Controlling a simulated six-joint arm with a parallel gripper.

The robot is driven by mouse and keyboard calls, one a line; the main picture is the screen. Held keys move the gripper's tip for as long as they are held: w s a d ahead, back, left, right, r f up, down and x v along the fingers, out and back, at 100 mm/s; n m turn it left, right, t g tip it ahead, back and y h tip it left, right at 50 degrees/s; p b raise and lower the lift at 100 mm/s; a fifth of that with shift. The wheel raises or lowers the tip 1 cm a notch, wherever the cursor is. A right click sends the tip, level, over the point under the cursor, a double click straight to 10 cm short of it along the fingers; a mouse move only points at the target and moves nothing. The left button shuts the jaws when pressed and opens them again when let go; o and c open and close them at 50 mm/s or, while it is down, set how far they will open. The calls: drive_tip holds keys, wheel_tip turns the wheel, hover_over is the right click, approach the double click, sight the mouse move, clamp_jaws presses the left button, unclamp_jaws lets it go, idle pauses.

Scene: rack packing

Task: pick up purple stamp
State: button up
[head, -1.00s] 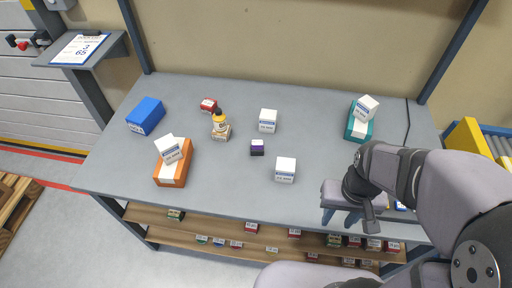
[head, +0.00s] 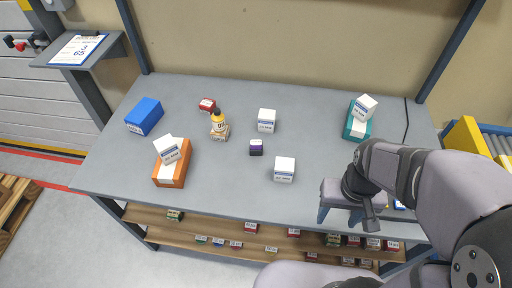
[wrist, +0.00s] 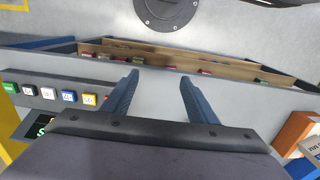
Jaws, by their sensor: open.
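My gripper (head: 339,217) is over the right front part of the table, to the right of the stamp and nearer the front edge. Its two blue fingers are apart with nothing between them. In the wrist view my gripper (wrist: 158,88) also shows open and empty. I cannot make out the purple stamp in the wrist view.
A white box (head: 284,169) stands between stamp and gripper; another white box (head: 267,120) is behind the stamp.

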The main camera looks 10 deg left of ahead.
wheel_tip(320, 180, up, 5)
drive_tip(key=w+a+f+n+t+y+b, duration=0.15)
drive_tip(key=w+a+t+b, duration=0.3)
drive_tip(key=w+a, duration=0.5)
drive_tip(key=w+a+n+t+y+b, duration=0.1)
drive_tip(key=w+a+t+y+b, duration=0.2)
drive_tip(key=w+a+t, duration=0.65)
drive_tip(key=h+b, duration=0.2)
drive_tip(key=h, duration=0.1)
approach(256, 144)
drive_tip(key=shift+w+d+f+m+g+y, duration=0.1)
drive_tip(key=shift+w+d+m+g+y, duration=0.1)
drive_tip(key=shift+w, duration=0.3)
drive_tip(key=shift+w+d+m+g+y, duration=0.1)
drive_tip(key=shift+w+d+m+g, duration=0.1)
drive_tip(key=shift+w, duration=0.35)
drive_tip(key=shift+w, duration=0.1)
drive_tip(key=shift+a+p+x, duration=0.15)
drive_tip(key=shift+p+x, duration=0.2)
drive_tip(key=shift+x, duration=1.4)
drive_tip(key=shift+a+p+x, duration=0.15)
drive_tip(key=shift+p+x, duration=0.15)
drive_tip(key=shift+x, duration=1.45)
